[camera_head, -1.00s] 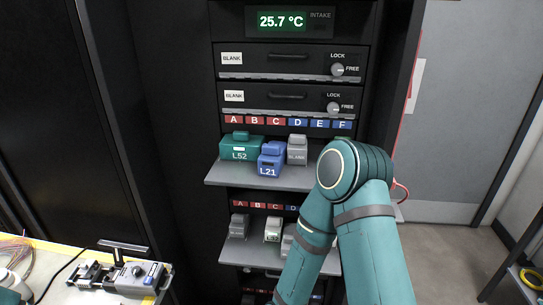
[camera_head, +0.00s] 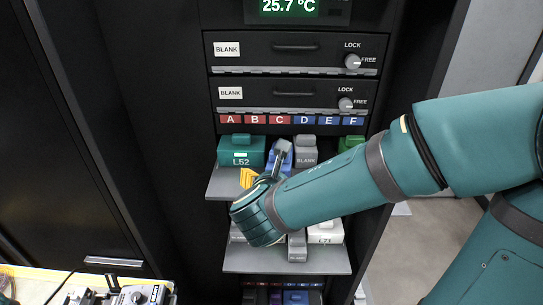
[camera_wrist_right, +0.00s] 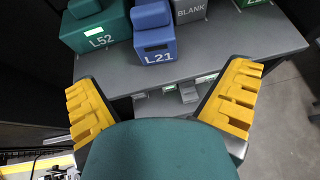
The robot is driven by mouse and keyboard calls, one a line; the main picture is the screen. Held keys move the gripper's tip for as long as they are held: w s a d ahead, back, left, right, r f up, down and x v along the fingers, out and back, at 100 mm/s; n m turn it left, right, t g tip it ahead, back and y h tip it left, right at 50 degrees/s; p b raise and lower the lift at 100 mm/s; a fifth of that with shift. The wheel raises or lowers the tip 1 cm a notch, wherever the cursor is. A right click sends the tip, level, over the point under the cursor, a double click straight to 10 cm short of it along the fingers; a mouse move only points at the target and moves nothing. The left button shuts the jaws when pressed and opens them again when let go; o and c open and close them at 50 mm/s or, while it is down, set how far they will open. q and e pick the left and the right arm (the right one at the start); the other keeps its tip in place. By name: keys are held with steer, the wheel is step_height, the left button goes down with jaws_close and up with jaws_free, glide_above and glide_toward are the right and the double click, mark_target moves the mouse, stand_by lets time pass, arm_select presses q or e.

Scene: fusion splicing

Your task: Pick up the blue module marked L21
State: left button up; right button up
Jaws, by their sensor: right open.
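The blue module marked L21 (camera_wrist_right: 156,48) sits on the upper grey shelf, with its label facing my right wrist camera. In the head view the blue module (camera_head: 288,163) is partly hidden behind my right gripper (camera_head: 265,166). My right gripper is open and empty in front of the module. In the wrist view its two yellow-padded fingers (camera_wrist_right: 162,80) are spread wide, and the module is ahead of them, between their lines and apart from both. My left gripper is not in view.
The green L52 module (camera_head: 238,151) stands left of L21 and a grey BLANK module (camera_head: 306,150) stands right. A green module (camera_head: 350,143) is farther right. The upper shelf (camera_head: 222,185) has bare front space. A lower shelf (camera_head: 285,262) holds more modules, including white L71 (camera_head: 325,232).

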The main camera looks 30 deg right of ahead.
steer(key=shift+t, duration=0.4)
steer(key=w+d, duration=0.1)
steer(key=w, duration=0.1)
steer(key=w+d+f, duration=0.1)
steer(key=w+d, duration=0.1)
steer(key=w+d+b, duration=0.1)
steer(key=w+d, duration=0.1)
steer(key=shift+w+d+f, duration=0.1)
steer(key=shift+w+f, duration=0.1)
steer(key=shift+w, duration=0.15)
steer(key=x, duration=0.5)
steer(key=shift+w+r, duration=0.1)
steer(key=shift+w, duration=0.2)
steer(key=c, duration=1.4)
